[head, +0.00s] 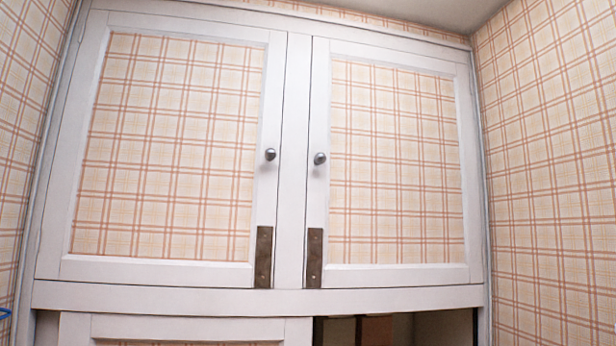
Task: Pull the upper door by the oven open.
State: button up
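Two upper cupboard doors fill the head view, each with a white frame and a plaid panel. The left upper door (170,150) is shut and has a round metal knob (270,154) near its right edge. The right upper door (395,160) is shut and has a matching knob (319,158) near its left edge. A brown metal plate sits low on each door, below the knob. No oven shows, so I cannot tell which door is by it. My gripper is not in view.
A white rail (250,301) runs below the doors. Under it, a lower plaid-panelled door (185,330) shows at left and a dark opening (440,328) at right. Plaid walls (550,170) flank the cupboard. A small blue thing (4,313) shows at the left edge.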

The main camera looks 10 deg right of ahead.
aim_at(393, 198)
jog(key=i+z, duration=0.15)
jog(key=i, duration=0.35)
jog(key=i+j+z, duration=0.1)
jog(key=i, duration=0.35)
jog(key=i+j+z, duration=0.15)
jog(key=i, duration=0.35)
jog(key=i+j+z, duration=0.1)
jog(key=i+j, duration=0.15)
jog(key=i, duration=0.25)
